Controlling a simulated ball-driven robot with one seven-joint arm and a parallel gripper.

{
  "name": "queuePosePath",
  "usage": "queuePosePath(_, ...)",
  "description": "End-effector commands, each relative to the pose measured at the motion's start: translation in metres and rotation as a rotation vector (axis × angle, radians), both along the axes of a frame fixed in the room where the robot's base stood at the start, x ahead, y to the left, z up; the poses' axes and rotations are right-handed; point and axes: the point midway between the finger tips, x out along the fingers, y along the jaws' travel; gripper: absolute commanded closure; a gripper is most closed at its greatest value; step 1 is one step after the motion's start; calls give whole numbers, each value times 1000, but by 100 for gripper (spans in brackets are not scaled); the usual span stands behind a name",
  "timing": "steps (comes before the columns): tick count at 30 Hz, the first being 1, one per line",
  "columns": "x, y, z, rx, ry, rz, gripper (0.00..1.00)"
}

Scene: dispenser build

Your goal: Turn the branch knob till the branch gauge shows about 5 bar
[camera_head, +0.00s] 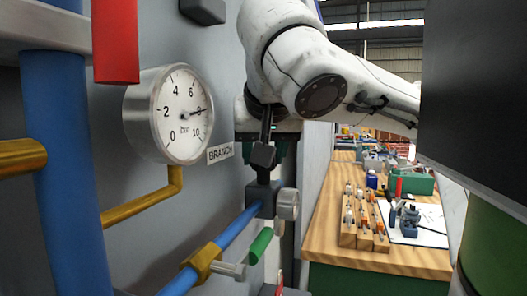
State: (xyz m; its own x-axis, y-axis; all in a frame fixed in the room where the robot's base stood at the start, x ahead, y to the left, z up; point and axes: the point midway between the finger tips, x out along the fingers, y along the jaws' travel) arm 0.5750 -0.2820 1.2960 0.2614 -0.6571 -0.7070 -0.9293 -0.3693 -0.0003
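The branch gauge (172,116) is a round white dial on the grey panel, marked 0 to 10 bar. Its needle points right, at about 8. A "BRANCH" label (220,153) is beside it at the lower right. A silver round knob (288,204), apparently the branch knob, sits on the right side of a dark block (262,197) on the blue pipe. My gripper (263,158) hangs from the white arm, just above that block and up-left of the knob. Its fingers overlap in this view, so their opening is hidden. I see no contact with the knob.
A green lever (260,245) and brass fitting (202,263) are on the blue pipe (235,228) below. A thick blue pipe (65,160) and red cylinder (115,40) are at left. A wooden workbench (330,235) with tools stands at right. A dark panel blocks the upper right.

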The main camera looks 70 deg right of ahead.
Motion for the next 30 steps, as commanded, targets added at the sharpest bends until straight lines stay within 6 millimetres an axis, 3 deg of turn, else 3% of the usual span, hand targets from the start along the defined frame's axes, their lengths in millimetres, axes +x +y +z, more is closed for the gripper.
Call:
queuePosePath(1,0,0,1,0,-2,-1,85)
queuePosePath(2,0,0,1,0,-2,-1,53)
queuePosePath(4,0,0,0,0,-2,0,47)
queuePosePath(14,-1,2,4,-2,-1,1,46)
queuePosePath(30,-24,61,67,-3,-3,-1,46)
